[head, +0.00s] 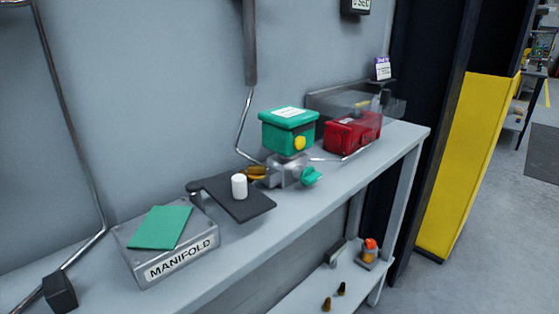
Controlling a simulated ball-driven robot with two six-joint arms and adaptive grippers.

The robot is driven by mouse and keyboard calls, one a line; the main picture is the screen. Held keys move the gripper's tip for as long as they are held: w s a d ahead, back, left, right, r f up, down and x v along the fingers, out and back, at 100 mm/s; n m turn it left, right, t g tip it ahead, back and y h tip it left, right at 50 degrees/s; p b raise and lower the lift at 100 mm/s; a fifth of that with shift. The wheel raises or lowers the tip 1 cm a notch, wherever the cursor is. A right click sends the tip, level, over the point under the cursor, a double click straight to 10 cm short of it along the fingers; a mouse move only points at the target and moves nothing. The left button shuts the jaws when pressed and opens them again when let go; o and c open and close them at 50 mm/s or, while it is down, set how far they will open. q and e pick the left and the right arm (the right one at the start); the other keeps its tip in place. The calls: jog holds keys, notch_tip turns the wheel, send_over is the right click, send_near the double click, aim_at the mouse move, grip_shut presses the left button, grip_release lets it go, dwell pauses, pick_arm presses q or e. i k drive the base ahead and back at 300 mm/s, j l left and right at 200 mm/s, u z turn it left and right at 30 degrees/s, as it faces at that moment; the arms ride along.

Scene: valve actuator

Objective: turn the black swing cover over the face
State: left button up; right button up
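The black swing cover (258,203) is a flat dark plate with an upright white knob (239,187) on it. It is joined at a dark pivot (195,187) at the back right corner of the grey block labelled MANIFOLD (140,262). The cover lies swung out to the right of the block, over the shelf. The top face of the block is uncovered, with a green sheet (160,228) lying flat on it. Neither of my grippers shows in the head view.
A green box with a yellow knob (289,130) sits on a grey valve body (283,172) right of the cover. A red box (352,132) stands farther right. A bent metal pipe (75,150) runs down the wall at left. The shelf's front strip (280,236) is clear.

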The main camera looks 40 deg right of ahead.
aim_at(242, 201)
jog(key=l, duration=0.7)
jog(key=i+l+u, duration=0.1)
jog(key=l, duration=0.65)
